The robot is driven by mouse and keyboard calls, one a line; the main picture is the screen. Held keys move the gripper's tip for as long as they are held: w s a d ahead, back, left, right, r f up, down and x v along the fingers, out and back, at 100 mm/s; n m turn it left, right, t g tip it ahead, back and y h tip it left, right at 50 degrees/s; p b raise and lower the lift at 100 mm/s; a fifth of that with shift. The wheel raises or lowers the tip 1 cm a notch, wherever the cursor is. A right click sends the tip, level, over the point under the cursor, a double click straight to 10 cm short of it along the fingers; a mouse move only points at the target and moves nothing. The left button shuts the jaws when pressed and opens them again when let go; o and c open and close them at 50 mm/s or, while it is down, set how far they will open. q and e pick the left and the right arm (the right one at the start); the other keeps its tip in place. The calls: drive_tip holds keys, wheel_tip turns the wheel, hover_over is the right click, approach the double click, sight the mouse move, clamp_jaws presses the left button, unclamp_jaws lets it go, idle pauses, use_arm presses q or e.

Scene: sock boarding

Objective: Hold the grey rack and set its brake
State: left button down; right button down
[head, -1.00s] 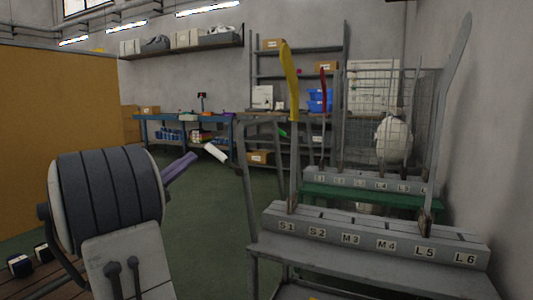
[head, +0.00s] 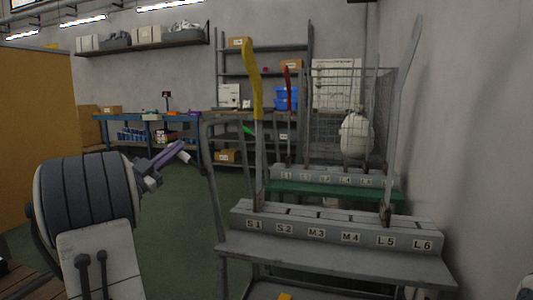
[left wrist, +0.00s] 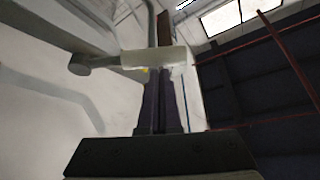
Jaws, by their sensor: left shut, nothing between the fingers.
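The grey rack (head: 330,262) stands at centre right, with slots labelled S1 to L6. A board with a yellow upper part (head: 252,80) stands in S1, and a tall bare grey board (head: 400,120) stands near L5. The rack's tubular side frame (head: 212,170) rises at its left. My left gripper (head: 182,153), with purple fingers, is shut and empty just left of that frame; contact cannot be told. Its fingers also show shut in the left wrist view (left wrist: 161,100). A small yellow part (head: 285,297) shows low on the rack, cut off by the picture edge. My right gripper is not in view.
A second similar rack (head: 335,178) with a red-topped board (head: 287,85) and a green bench (head: 345,191) stand behind. A wire cage (head: 325,115) and shelves are at the back. A wall is close on the right. Green floor is open at centre left.

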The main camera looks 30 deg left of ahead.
use_arm(q)
drive_tip(key=shift+s+a+f+n+y, duration=0.1)
drive_tip(key=shift+a+f+n+y, duration=0.1)
drive_tip(key=shift+f+n+y, duration=0.25)
drive_tip(key=shift+a+f+n+y, duration=0.15)
drive_tip(key=shift+n+y, duration=0.2)
drive_tip(key=shift+n, duration=0.3)
wheel_tip(320, 180, down, 8)
drive_tip(key=n+g+y, duration=0.3)
drive_tip(key=n+y, duration=0.8)
drive_tip(key=n, duration=0.7)
drive_tip(key=shift+a+f+n+g, duration=0.2)
drive_tip(key=shift+a+n+g, duration=0.1)
drive_tip(key=shift+g, duration=0.1)
drive_tip(key=shift+s, duration=0.1)
drive_tip(key=s+d+f, duration=0.1)
drive_tip(key=s+d, duration=0.2)
drive_tip(key=s, duration=0.6)
